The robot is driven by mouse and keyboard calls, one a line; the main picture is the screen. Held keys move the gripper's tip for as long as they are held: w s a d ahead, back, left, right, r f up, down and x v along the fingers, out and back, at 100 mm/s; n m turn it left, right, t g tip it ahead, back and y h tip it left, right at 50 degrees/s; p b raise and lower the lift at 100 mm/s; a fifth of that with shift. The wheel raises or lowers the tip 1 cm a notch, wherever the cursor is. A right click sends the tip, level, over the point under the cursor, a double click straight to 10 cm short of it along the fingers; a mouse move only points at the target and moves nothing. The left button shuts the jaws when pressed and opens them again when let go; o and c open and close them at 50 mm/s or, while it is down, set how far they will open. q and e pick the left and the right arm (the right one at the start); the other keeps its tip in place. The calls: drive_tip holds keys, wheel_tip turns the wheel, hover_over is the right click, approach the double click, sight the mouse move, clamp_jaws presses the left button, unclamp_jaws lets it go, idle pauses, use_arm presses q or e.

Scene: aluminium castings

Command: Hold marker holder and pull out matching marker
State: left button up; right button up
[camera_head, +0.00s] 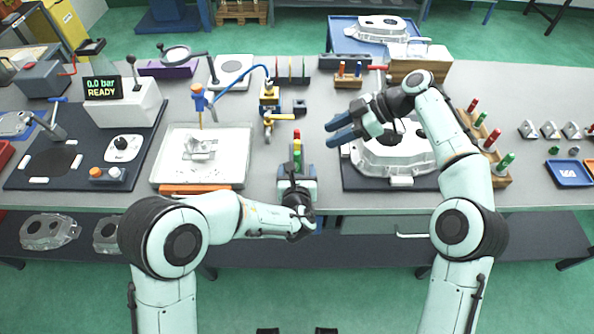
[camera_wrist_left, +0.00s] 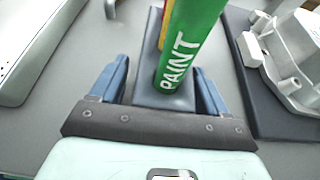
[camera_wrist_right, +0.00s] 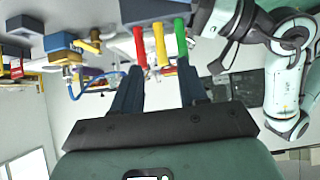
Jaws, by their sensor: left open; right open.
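The marker holder is a dark blue-grey block (camera_wrist_left: 150,88) in the left wrist view, also at the top of the right wrist view (camera_wrist_right: 153,10). A green paint marker (camera_wrist_left: 190,35) stands in it, with yellow and red markers behind. The right wrist view shows the red (camera_wrist_right: 139,45), yellow (camera_wrist_right: 161,45) and green (camera_wrist_right: 181,42) markers side by side. My left gripper (camera_wrist_left: 160,76) is open, its blue fingers on either side of the holder's near end; contact is unclear. My right gripper (camera_head: 331,131) is open and empty, to the right of the markers, its fingers pointing toward them.
A large aluminium casting (camera_head: 390,158) sits on a dark mat under my right forearm. A white-rimmed tray (camera_head: 245,150) lies left of the markers. A yellow-handled valve assembly (camera_head: 270,100) stands behind them. Wooden racks with more markers (camera_head: 490,142) stand at the right.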

use_arm(q)
drive_tip(key=c, duration=1.1)
use_arm(e)
drive_tip(key=shift+o, duration=0.4)
